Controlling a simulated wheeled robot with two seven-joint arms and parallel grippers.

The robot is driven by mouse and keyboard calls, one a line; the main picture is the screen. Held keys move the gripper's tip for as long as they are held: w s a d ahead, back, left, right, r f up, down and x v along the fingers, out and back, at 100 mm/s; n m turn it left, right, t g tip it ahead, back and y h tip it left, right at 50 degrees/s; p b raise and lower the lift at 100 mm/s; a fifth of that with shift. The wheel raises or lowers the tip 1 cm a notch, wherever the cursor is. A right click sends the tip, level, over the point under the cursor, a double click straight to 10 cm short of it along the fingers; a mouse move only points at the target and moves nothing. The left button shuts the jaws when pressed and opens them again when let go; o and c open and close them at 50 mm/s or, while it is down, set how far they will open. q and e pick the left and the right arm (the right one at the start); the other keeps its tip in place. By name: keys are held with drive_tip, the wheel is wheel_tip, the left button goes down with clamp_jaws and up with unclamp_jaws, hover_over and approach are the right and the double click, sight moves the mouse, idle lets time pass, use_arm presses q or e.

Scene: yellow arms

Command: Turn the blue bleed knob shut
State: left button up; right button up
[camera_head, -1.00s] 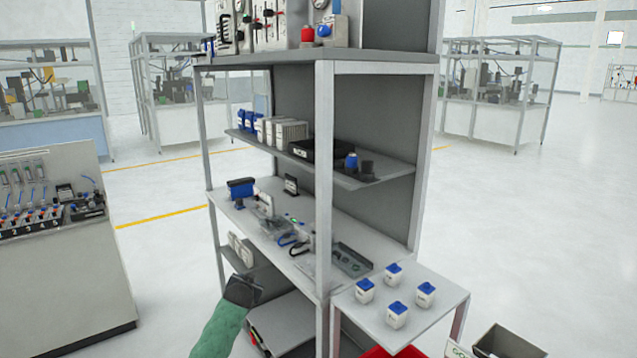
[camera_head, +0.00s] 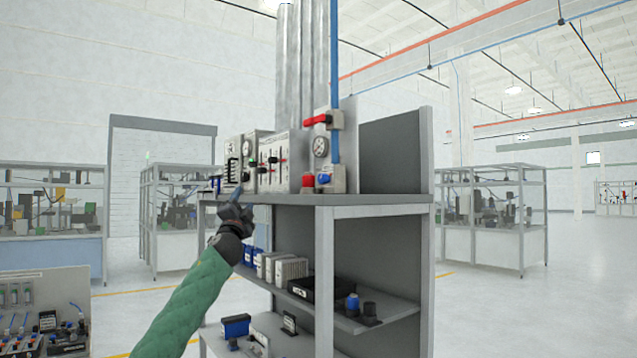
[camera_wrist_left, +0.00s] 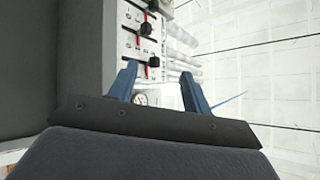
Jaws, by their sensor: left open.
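A small blue knob (camera_head: 323,179) sits low on the front of a grey air unit (camera_head: 338,180) at the right end of the top shelf. It is small here and its turn position cannot be read. My left gripper (camera_head: 238,200) is raised near the left front edge of the top shelf, left of the knob and apart from it. In the left wrist view its two blue fingers (camera_wrist_left: 160,88) are spread open with nothing between them. They point toward a white panel with red and black sliders (camera_wrist_left: 145,38). The blue knob does not show there. My right gripper is out of view.
A red knob (camera_head: 308,181) is just left of the blue one. A gauge (camera_head: 320,147) and a red lever (camera_head: 317,121) are above. A slider panel (camera_head: 273,160) stands between my gripper and the knob. The shelf edge (camera_head: 330,199) runs below. Lower shelves hold boxes.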

use_arm(q)
drive_tip(key=s+d+r+m+g+h, duration=0.3)
drive_tip(key=s+d+r+m+h, duration=0.15)
drive_tip(key=r+m+h, duration=0.55)
drive_tip(key=s+d+r+m+g+h, duration=0.2)
drive_tip(key=s+d+r+m+h, duration=0.2)
drive_tip(key=s+r+m+h, duration=0.55)
drive_tip(key=w+d+f+m+g, duration=0.2)
drive_tip(key=d+m+g, duration=0.4)
drive_tip(key=m, duration=0.5)
drive_tip(key=m+g+y, duration=0.4)
drive_tip(key=m+y, duration=0.1)
drive_tip(key=y, duration=0.1)
approach(320, 179)
drive_tip(key=d, duration=0.1)
drive_tip(key=p+x, duration=0.2)
drive_tip(key=x, duration=0.1)
drive_tip(key=p+x, duration=0.2)
drive_tip(key=x, duration=0.2)
drive_tip(key=shift+w+d+r, duration=0.15)
drive_tip(key=shift+w+r, duration=0.05)
drive_tip(key=shift+w, duration=0.15)
drive_tip(key=shift+w+d+f+p, duration=0.15)
drive_tip(key=shift+w+d+p, duration=0.2)
drive_tip(key=shift+d, duration=0.05)
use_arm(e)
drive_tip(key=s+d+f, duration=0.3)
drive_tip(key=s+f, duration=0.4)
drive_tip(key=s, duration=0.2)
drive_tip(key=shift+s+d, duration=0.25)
